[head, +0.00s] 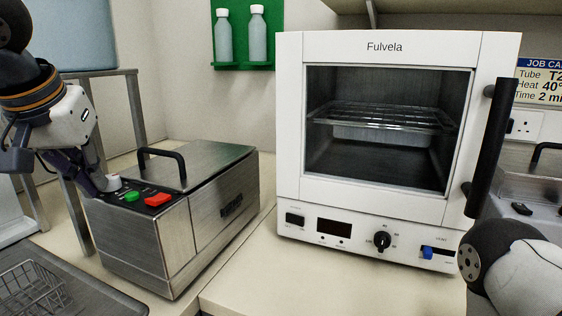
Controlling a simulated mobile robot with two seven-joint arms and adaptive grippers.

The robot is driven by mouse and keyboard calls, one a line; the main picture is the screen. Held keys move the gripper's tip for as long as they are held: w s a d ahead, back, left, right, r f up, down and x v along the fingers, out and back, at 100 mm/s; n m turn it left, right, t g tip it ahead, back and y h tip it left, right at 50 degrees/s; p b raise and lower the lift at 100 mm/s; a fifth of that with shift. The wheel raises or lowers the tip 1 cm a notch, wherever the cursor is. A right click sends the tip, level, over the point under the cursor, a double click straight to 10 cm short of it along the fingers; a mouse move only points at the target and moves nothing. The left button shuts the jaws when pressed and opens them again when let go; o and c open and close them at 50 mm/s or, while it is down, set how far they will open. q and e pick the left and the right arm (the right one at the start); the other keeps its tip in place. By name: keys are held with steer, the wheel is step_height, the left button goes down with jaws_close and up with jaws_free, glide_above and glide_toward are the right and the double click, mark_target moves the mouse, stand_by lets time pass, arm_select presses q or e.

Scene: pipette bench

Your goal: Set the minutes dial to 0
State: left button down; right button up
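A small pale dial (114,182) stands on the top panel of the steel box (215,205) at the left, behind a green button and a red button. It is probably the minutes dial, but its markings are too small to read. My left gripper (103,184) points down at this dial from the left, with its fingertips at or against it. The fingers partly hide the dial, and I cannot tell whether they are closed on it. My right gripper is out of view; only part of my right arm shows at the lower right.
The green button (131,196), red button (157,199) and black lid handle (163,163) are close to the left gripper. A white oven (390,45) with a black knob (382,240) stands to the right. A wire basket (35,288) lies in a tray at lower left.

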arm_select(q)
steer(key=shift+w+d+f, duration=0.1)
steer(key=shift+d+f, duration=0.05)
steer(key=shift+d, duration=0.55)
steer(key=shift+d+f, duration=0.1)
steer(key=shift+f, duration=0.05)
steer(key=shift+s, duration=0.2)
step_height(320, 180, up, 6)
steer(key=shift+d+r, duration=0.1)
steer(key=shift+r, duration=0.1)
stand_by(0.5)
